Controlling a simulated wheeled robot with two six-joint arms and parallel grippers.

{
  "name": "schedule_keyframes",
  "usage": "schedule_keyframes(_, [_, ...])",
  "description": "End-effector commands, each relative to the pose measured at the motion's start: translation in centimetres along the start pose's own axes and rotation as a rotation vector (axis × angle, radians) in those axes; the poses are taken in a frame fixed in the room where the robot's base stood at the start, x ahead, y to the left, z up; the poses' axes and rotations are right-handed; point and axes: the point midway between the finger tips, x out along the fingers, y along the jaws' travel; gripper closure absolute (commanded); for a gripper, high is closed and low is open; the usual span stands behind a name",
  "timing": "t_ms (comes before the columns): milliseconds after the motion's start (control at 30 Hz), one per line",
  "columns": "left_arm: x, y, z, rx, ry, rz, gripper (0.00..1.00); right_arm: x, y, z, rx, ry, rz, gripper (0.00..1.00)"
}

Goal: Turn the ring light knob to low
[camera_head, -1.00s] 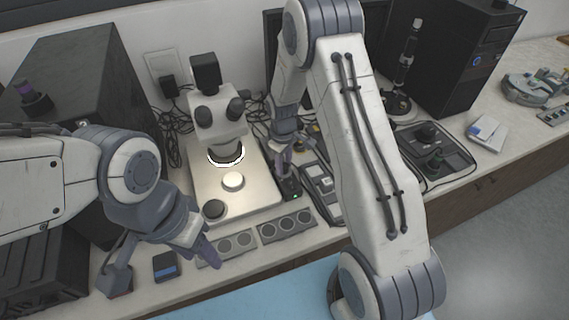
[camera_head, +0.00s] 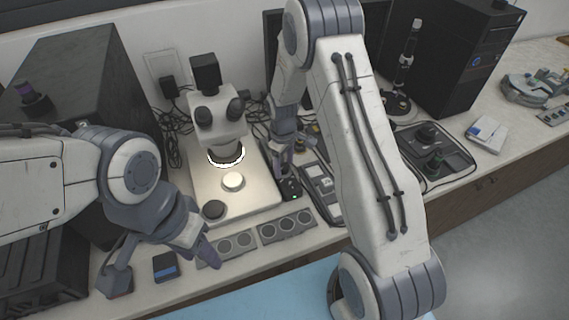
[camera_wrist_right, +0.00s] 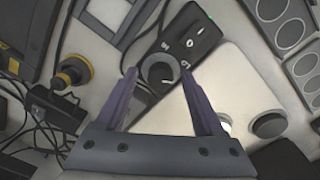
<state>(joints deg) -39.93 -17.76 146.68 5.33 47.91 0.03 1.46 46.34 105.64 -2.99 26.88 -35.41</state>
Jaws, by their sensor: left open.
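The ring light (camera_head: 226,155) glows white under the microscope head (camera_head: 218,115). Its small black control box (camera_head: 291,189) lies right of the microscope base. In the right wrist view the box (camera_wrist_right: 193,35) carries a round dark knob (camera_wrist_right: 160,71) with a pale pointer line and printed marks around it. My right gripper (camera_wrist_right: 158,80) is open, its two purple fingers on either side of the knob in the picture, with no visible contact. In the head view the right gripper (camera_head: 283,160) hangs just above the box. My left gripper (camera_head: 210,258) is open and empty near the table's front edge.
The lit microscope base (camera_head: 245,200) stands directly left of the control box. Grey trays with round wells (camera_head: 286,226) lie in front. A keypad device (camera_head: 322,183) lies to the right. Cables (camera_wrist_right: 40,120) and a yellow-black knob (camera_wrist_right: 70,76) show beside the box.

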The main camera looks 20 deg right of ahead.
Motion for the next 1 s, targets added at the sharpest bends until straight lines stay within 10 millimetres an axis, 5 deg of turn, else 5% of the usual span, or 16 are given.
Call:
schedule_keyframes(233, [0.4, 0.0, 0.0, 0.000, 0.000, 0.000, 0.50, -1.3, 0.0, -0.1, 0.001, 0.002, 0.002, 0.30])
schedule_keyframes(700, [1.9, -0.1, 0.1, 0.001, 0.000, 0.000, 0.50, -9.5, 0.1, -0.1, -0.001, 0.002, 0.002, 0.30])
schedule_keyframes(1000, [1.9, -0.1, 0.1, 0.001, 0.000, 0.000, 0.50, -10.5, 0.0, 0.0, -0.001, -0.001, 0.000, 0.30])
